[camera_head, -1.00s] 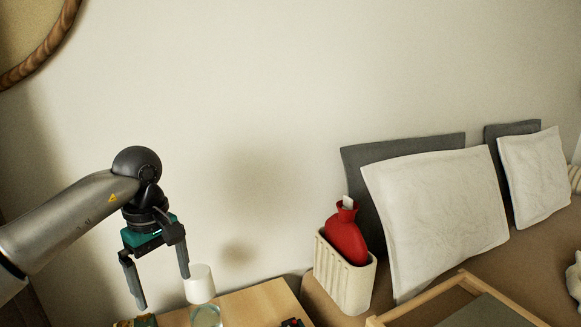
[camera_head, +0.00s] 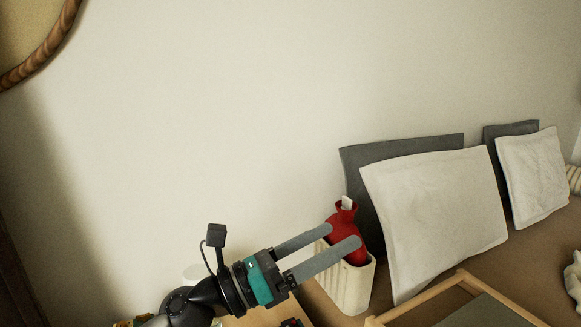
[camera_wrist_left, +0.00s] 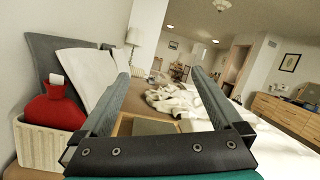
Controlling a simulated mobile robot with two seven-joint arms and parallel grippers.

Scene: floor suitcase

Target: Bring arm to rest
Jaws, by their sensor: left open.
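My left gripper (camera_head: 343,238) is at the lower middle of the head view, its two grey fingers pointing right. The fingers are open and apart, with nothing seen between them. They overlap the view of a red bottle-shaped thing (camera_head: 344,216) in a white ribbed basket (camera_head: 357,287). In the left wrist view the open fingers (camera_wrist_left: 165,80) frame a bed, and the red thing (camera_wrist_left: 52,108) and basket (camera_wrist_left: 45,140) stand to their left, apart from them. My right gripper is not in view.
White pillows (camera_head: 437,215) and grey pillows (camera_head: 400,147) lean against the wall on the bed. A wooden-framed tray (camera_head: 400,311) lies in front of them. A wooden surface (camera_head: 262,316) is below my left gripper, with small items on it.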

